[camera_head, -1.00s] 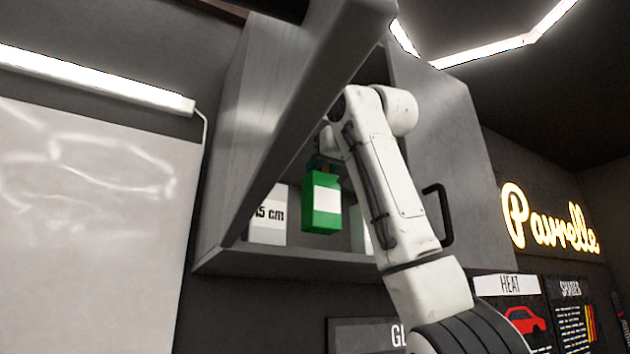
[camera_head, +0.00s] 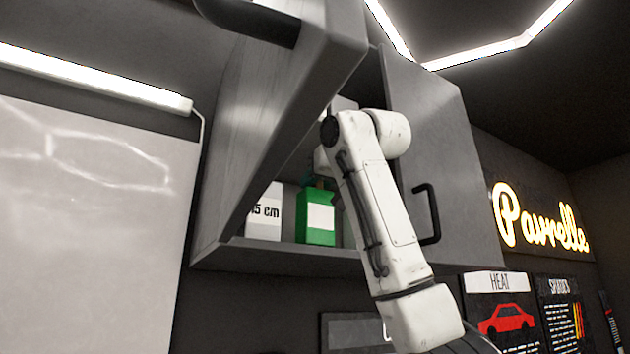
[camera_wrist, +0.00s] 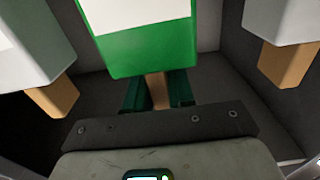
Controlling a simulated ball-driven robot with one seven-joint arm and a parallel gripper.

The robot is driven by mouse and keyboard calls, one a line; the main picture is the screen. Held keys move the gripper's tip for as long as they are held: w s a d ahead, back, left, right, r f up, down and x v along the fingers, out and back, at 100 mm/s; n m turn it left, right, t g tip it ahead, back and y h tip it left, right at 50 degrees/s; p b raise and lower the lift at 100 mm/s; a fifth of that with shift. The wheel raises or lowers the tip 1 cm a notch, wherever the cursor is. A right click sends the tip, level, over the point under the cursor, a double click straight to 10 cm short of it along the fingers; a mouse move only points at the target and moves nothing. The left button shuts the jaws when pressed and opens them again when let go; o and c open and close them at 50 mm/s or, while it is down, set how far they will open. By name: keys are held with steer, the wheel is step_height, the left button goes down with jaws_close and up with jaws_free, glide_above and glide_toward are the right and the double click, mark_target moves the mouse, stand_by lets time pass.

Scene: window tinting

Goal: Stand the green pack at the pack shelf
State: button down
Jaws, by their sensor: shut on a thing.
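The green pack (camera_head: 316,217), with a white label, is upright inside the open wall cabinet in the head view. Its base is at or just above the pack shelf (camera_head: 290,257); I cannot tell if it touches. My gripper (camera_head: 317,183) is above the pack and mostly hidden behind my arm. In the wrist view, the pack (camera_wrist: 150,52) is ahead of my gripper (camera_wrist: 157,90). The dark green fingers are shut on the pack's narrow tan top piece.
A white box (camera_head: 262,222) marked "15 cm" stands left of the pack. The wrist view shows white packs with tan ends at left (camera_wrist: 30,45) and right (camera_wrist: 285,20). Open cabinet doors flank the opening, the right one (camera_head: 425,130) with a black handle.

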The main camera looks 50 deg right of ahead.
steer(key=c, duration=1)
jaws_free()
steer(key=shift+o, duration=0.2)
steer(key=shift+r, duration=0.1)
steer(key=shift+r, duration=0.2)
steer(key=b+v, duration=0.4)
steer(key=v, duration=0.8)
steer(key=shift+r, duration=0.4)
